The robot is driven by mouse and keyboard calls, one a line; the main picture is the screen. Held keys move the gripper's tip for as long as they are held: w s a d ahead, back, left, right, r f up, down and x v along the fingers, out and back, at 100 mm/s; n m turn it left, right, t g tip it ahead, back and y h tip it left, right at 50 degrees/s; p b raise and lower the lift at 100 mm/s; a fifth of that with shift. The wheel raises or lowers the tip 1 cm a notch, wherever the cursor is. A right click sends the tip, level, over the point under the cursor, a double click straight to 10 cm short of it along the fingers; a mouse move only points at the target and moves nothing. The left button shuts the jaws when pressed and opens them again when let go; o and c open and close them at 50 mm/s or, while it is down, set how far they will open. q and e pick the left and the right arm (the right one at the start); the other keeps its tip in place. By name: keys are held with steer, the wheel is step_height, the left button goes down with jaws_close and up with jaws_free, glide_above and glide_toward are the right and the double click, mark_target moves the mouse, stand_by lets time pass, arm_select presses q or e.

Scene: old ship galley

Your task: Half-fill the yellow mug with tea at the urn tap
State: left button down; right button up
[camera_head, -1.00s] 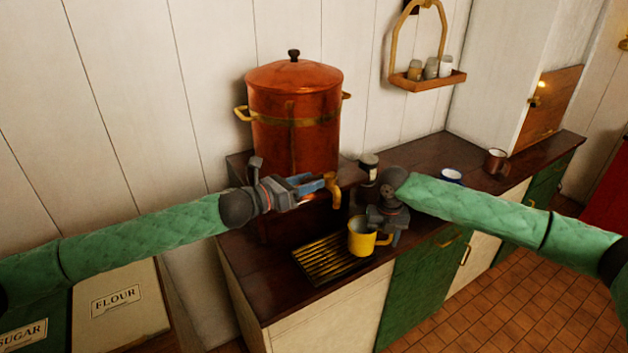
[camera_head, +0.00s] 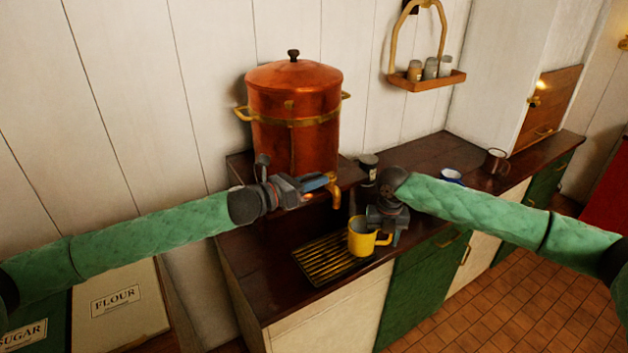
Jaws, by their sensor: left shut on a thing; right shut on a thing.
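The copper urn (camera_head: 292,110) stands on a raised part of the counter against the wall. Its brass tap (camera_head: 336,190) points down at the front. My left gripper (camera_head: 322,182) is shut at the tap, on its handle, which the fingers mostly hide. The yellow mug (camera_head: 361,238) is upright below and slightly right of the spout, at the right end of the brass drip grate (camera_head: 335,262). My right gripper (camera_head: 388,236) is shut on the mug's handle from the right. I cannot see the inside of the mug clearly, nor any stream from the tap.
A dark jar (camera_head: 368,168) stands behind my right wrist. A blue-and-white mug (camera_head: 451,177) and a brown mug (camera_head: 496,161) stand further right on the counter (camera_head: 425,155). A hanging wooden shelf (camera_head: 428,80) holds small jars. The counter left of the grate is clear.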

mark_target(330, 177)
arm_select(q)
steer(key=shift+s+d+n+t+y, duration=0.4)
steer(key=shift+n+t+y, duration=0.85)
steer(key=shift+y, duration=0.2)
steer(key=shift+s+d+n+t+y, duration=0.3)
steer(key=shift+d+n+t+y, duration=0.05)
steer(key=shift+n+t+y, duration=0.95)
steer(key=shift+s+d+n+t+y, duration=0.4)
steer(key=shift+n+t+y, duration=0.8)
steer(key=shift+y, duration=0.35)
steer(key=c, duration=1.3)
jaws_free()
steer(key=shift+v, duration=3.7)
steer(key=shift+c, duration=0.3)
